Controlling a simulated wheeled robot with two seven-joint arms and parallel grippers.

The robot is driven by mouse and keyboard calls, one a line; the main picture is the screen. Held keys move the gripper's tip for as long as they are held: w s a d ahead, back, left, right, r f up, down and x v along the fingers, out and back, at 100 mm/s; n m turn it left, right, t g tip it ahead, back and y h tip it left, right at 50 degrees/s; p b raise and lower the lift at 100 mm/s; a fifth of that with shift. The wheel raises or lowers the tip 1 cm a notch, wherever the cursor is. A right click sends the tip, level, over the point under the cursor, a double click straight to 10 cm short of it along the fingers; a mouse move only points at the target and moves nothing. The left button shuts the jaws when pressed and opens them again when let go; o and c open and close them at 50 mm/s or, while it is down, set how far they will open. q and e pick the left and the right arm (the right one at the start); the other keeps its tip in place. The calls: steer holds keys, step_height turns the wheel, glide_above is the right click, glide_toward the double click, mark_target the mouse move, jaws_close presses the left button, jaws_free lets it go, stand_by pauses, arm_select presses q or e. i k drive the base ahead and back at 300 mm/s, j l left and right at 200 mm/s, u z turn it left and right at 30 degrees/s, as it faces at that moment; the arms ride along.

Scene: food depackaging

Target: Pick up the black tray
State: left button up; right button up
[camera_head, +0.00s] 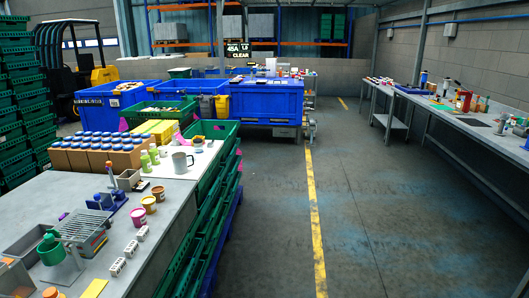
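I cannot make out a black tray with certainty. A dark flat rectangle (478,122) lies on the right-hand workbench (440,104); it is too small to tell whether it is a tray. On the near left table (170,215) I see grey open bins (28,245) and a wire rack (80,226), but no clearly black tray. Neither my left nor my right gripper is in view.
A yellow floor line (315,215) runs along a wide clear aisle. Stacked green crates (212,215) stand beside the left table. Large blue bins (266,100) stand farther back. A cardboard box of blue-capped jars (95,158) and a grey mug (181,162) are on the left table.

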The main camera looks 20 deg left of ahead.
mark_target(141, 186)
steer(key=i+j+u, duration=0.1)
steer(key=i+u, duration=0.8)
steer(key=i+l+u, duration=0.2)
steer(key=i+u, duration=0.25)
steer(key=i+l+u, duration=0.25)
steer(key=u, duration=0.2)
